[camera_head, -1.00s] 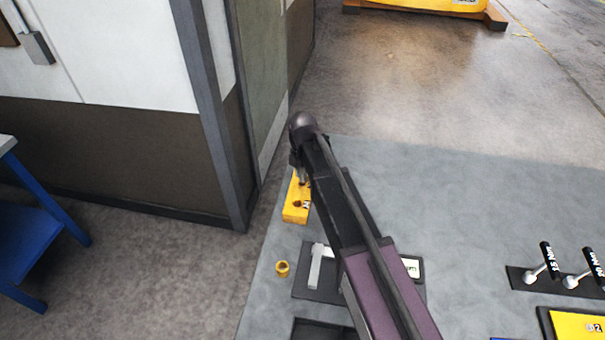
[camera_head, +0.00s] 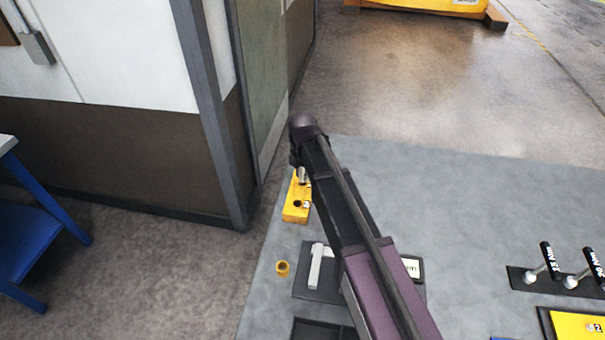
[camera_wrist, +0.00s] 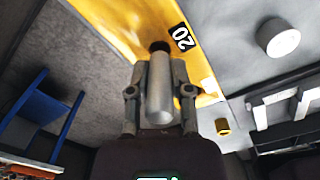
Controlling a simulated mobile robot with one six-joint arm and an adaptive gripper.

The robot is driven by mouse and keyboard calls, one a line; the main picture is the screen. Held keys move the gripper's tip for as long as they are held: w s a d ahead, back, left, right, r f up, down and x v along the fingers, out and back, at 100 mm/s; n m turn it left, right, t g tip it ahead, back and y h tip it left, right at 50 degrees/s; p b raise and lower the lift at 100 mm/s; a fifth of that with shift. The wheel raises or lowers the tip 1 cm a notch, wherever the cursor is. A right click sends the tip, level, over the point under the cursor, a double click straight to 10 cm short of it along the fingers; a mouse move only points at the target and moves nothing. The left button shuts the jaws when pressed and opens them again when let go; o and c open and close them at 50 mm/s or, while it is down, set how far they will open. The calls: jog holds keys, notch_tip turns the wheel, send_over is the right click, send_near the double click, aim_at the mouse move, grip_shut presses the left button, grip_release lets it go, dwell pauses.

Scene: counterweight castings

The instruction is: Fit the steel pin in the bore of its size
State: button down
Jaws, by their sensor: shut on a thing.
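My gripper (camera_wrist: 160,92) is shut on a bright steel pin (camera_wrist: 159,90), with one finger on each side of it. The yellow block (camera_wrist: 112,28) lies beyond the pin in the wrist view. A dark bore (camera_wrist: 160,46) shows just past the pin's far end, beside a black label reading 20. I cannot tell whether the pin's end is above the bore or touching it. In the head view the yellow block (camera_head: 292,216) stands near the table's left edge, with a dark bore on its nearer part. My arm hides part of the block and most of my gripper.
A small yellow bushing (camera_head: 282,268) stands on the grey table (camera_head: 480,215), left of a dark fixture with a light lever (camera_head: 316,268). A pale cylinder (camera_wrist: 280,40) stands beside the block. The middle table is clear.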

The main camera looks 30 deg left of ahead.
jog(key=shift+f+b, duration=1.2)
dwell(0.5)
jog(key=shift+c, duration=2.2)
grip_release()
jog(key=shift+r, duration=0.25)
notch_tip(320, 180, up, 8)
jog(key=p, duration=0.8)
jog(key=shift+f, duration=0.15)
